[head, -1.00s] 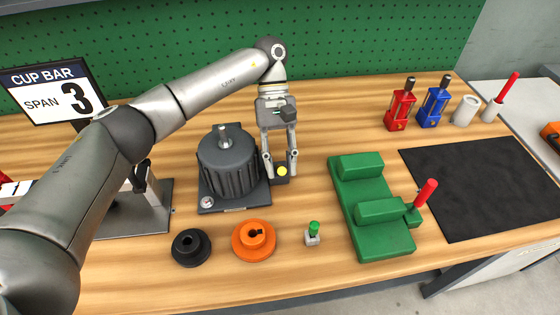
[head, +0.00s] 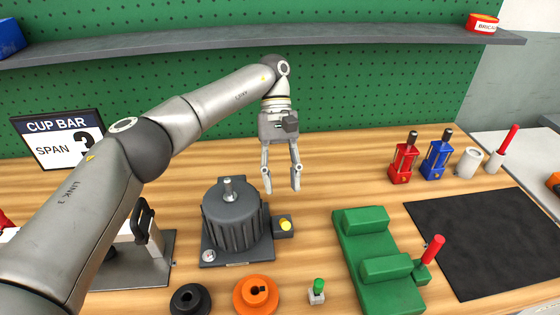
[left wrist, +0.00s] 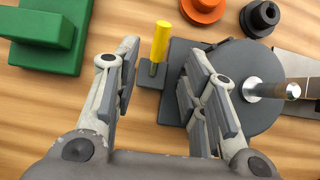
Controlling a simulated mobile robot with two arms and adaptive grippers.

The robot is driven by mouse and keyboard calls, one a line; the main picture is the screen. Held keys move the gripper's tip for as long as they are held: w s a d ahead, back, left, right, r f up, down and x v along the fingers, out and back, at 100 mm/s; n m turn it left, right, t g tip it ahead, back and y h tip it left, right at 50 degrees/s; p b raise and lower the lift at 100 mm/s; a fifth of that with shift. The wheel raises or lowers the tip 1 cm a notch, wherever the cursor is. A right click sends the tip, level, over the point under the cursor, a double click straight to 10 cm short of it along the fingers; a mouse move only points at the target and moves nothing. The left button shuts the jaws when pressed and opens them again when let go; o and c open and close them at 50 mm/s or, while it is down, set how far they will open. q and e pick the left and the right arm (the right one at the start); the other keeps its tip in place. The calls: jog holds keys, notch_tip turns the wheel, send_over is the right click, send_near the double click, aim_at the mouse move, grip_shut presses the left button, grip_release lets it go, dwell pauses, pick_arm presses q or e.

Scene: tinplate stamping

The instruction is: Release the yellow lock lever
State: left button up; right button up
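The yellow lock lever (head: 285,225) stands on a small dark block (head: 283,235) at the right side of the dark grey ribbed drum unit (head: 232,220). My left gripper (head: 282,189) is open and empty, above and behind the lever, with its fingers pointing down. In the left wrist view the yellow lever (left wrist: 160,42) shows beyond the gap between the open fingers (left wrist: 160,75), apart from both. I cannot tell the lever's exact tilt. My right gripper is not in view.
A green fixture (head: 375,260) with a red handle stands to the right. An orange flanged part (head: 256,295), a black one (head: 190,300) and a green-topped switch (head: 317,290) are in front. A shelf (head: 250,43) runs along the back. The dark mat (head: 480,235) is empty.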

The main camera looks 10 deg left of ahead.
pick_arm(q)
jog(key=shift+v, duration=1.8)
